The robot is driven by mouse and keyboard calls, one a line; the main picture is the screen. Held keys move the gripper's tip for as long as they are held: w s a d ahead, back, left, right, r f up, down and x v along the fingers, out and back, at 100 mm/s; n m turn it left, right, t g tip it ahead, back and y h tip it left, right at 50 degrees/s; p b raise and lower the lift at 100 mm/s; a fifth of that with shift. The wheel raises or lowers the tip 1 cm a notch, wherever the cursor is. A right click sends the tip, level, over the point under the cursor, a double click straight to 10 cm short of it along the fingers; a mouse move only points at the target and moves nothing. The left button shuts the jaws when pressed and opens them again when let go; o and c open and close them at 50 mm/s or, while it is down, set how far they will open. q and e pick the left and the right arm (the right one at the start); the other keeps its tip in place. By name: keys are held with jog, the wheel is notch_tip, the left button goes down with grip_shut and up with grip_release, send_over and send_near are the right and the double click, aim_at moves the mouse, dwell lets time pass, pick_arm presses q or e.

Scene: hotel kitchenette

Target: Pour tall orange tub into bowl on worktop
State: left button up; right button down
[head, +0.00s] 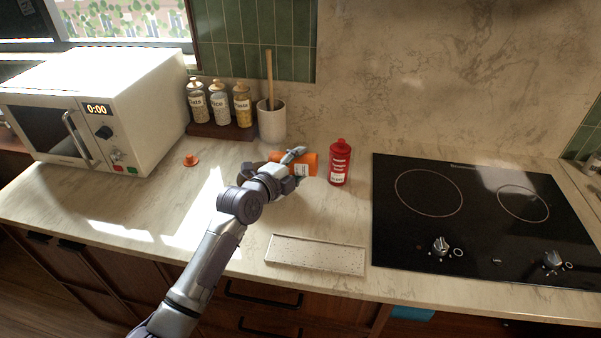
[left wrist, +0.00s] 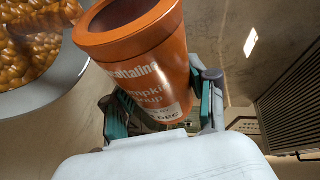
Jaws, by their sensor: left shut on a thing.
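The tall orange tub (head: 310,160) is tipped over onto its side in the head view, above the worktop (head: 130,205). My left gripper (head: 295,168) is shut around it. In the left wrist view the tub (left wrist: 150,60) is between the two fingers, with its white lettering showing and its dark, open mouth at the upper left. A bowl with a pale rim (left wrist: 72,78) is at the left edge of that view, holding glossy orange-brown contents. In the head view I cannot make out the bowl. My right gripper is not in view.
A red bottle (head: 339,163) stands just right of the tub. An orange cap (head: 190,159) lies to the left. A white utensil pot (head: 272,125) and several jars (head: 220,104) stand behind. A speckled board (head: 315,255) is in front; the black hob (head: 480,215) is right.

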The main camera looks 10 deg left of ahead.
pick_arm(q)
jog(key=shift+a+r+n+t+h+b, duration=0.3)
jog(key=shift+a+r+n+b, duration=0.15)
jog(key=shift+n+b, duration=0.45)
jog(key=shift+a+r+n+t+h+b, duration=0.4)
jog(key=shift+n+b, duration=0.3)
jog(key=shift+b, duration=0.4)
jog(key=shift+a+r+n+b, duration=0.2)
jog(key=shift+r+n+b, duration=0.2)
jog(key=shift+n+b, duration=0.15)
